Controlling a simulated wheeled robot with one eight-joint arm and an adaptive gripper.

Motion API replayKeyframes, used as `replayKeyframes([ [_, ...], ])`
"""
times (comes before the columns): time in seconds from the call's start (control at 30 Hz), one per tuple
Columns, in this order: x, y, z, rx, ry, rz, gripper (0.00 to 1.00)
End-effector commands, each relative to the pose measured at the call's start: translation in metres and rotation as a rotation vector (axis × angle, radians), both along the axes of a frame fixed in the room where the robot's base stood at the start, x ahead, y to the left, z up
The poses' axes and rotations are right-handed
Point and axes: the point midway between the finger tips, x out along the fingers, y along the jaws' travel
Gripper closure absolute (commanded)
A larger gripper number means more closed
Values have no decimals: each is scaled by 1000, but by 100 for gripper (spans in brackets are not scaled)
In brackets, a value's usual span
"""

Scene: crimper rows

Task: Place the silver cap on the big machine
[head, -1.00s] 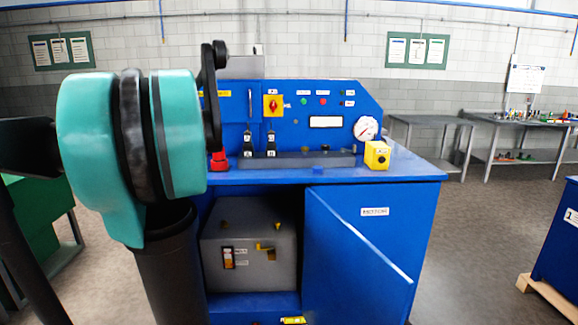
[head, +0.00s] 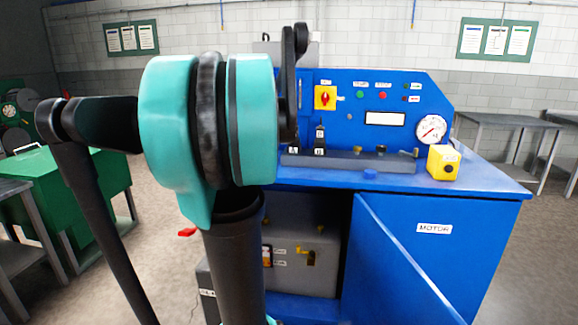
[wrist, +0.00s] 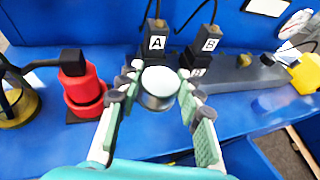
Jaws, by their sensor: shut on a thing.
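The silver cap (wrist: 160,84) is a short round metal piece with a pale top. In the wrist view my gripper (wrist: 162,92) has its two green-padded fingers on either side of it, shut on it. The cap is above the blue worktop, just in front of connectors A (wrist: 156,42) and B (wrist: 208,42). The big machine (head: 365,106) is blue, with switches, a dial and a worktop, and stands right of my arm in the head view. My gripper and the cap are hidden behind my teal arm there.
A red plug-like part (wrist: 80,85) stands left of the cap in the wrist view. The cabinet door (head: 400,265) hangs open. A green cabinet (head: 60,190) is at left.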

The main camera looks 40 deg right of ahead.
Motion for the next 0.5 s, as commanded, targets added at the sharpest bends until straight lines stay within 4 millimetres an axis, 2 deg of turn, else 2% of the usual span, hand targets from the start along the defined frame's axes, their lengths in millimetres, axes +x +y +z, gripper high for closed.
replayKeyframes([
  [0.1, 0, 0, -29, 0, 0, 0, 75],
  [0.2, 1, 0, -50, 0, 0, 0, 75],
  [0.3, 1, 0, -64, 0, 0, 0, 75],
  [0.5, 1, 0, -78, 0, 0, 0, 75],
])
